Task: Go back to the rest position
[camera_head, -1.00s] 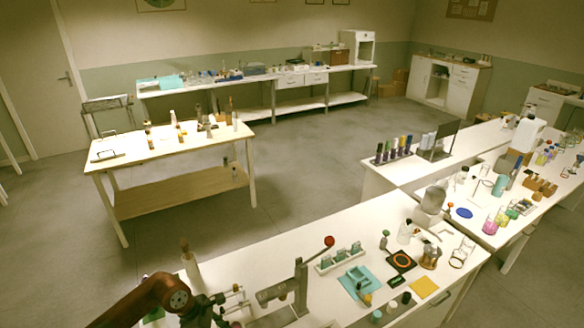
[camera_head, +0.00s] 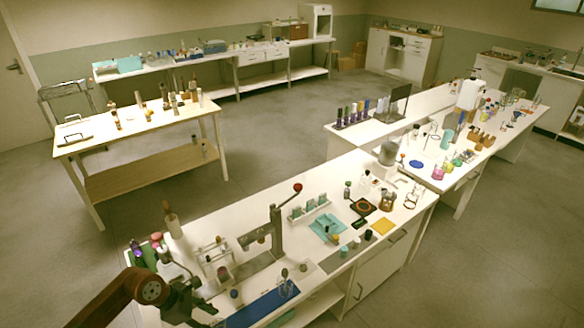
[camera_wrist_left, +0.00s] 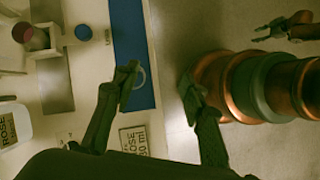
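My left gripper (camera_head: 190,300) is at the lower left of the head view, near the front left end of the near bench (camera_head: 313,185). In the left wrist view my left gripper (camera_wrist_left: 160,82) has its two fingers well apart with nothing between them. Below them the left finger overlaps the bench edge by a blue mat (camera_wrist_left: 128,20), and the right finger is in front of the floor and a copper banded part of my body. What looks like my right gripper (camera_wrist_left: 285,27) is small at the top right of the left wrist view.
The blue mat (camera_head: 262,306) lies at the bench's front edge. A grey press with a red knob (camera_head: 297,187) stands behind it. Bottles (camera_head: 145,250) crowd the bench's left end. The floor between benches is clear.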

